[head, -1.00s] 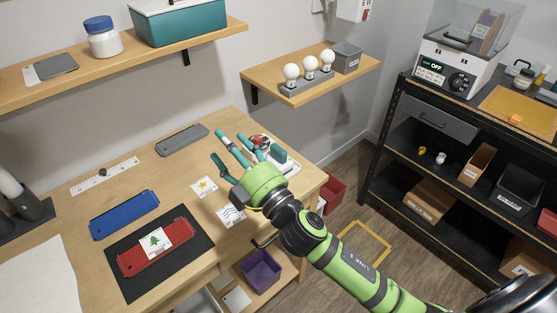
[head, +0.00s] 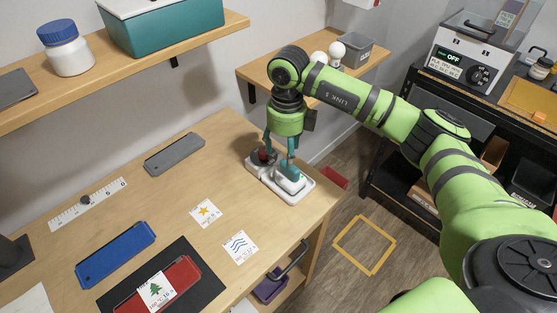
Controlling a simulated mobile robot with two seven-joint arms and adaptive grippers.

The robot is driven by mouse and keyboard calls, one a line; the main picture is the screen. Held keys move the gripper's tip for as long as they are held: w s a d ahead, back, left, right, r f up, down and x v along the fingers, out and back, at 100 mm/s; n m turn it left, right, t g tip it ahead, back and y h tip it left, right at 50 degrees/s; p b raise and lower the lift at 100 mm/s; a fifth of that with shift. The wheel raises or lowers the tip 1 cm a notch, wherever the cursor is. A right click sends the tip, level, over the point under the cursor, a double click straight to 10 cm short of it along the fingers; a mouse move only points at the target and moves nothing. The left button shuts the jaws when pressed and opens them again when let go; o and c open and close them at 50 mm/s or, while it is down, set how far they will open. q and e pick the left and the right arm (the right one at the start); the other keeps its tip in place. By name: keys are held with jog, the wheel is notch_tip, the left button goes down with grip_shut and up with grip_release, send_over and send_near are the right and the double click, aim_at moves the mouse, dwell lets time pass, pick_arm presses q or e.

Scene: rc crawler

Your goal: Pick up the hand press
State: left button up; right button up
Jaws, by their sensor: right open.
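I cannot tell whether the fingers touch anything. My left gripper is not in view.
Star (head: 207,212) and wave (head: 240,246) cards lie left of the tray. A grey plate (head: 174,153), a blue plate (head: 116,253) and a red plate (head: 184,279) lie further left. A wall shelf (head: 256,76) with bulbs stands behind my right arm.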

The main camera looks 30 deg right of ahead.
aim_at(288, 174)
jog(key=shift+s+d+f, duration=0.1)
jog(key=shift+d+f, duration=0.05)
jog(key=shift+d, duration=0.15)
jog(key=s+f+p, duration=0.1)
jog(key=f+p, duration=0.2)
jog(key=shift+s+f, duration=0.1)
jog(key=shift+s, duration=0.3)
jog(key=shift+w+f+p, duration=0.15)
jog(key=shift+f+p, duration=0.05)
jog(key=shift+f, duration=0.4)
jog(key=shift+w+f+p, duration=0.15)
jog(key=shift+f, duration=0.45)
jog(key=shift+a+f, duration=0.1)
jog(key=shift+f, duration=0.05)
jog(key=c, duration=1.2)
jog(key=shift+c, duration=0.2)
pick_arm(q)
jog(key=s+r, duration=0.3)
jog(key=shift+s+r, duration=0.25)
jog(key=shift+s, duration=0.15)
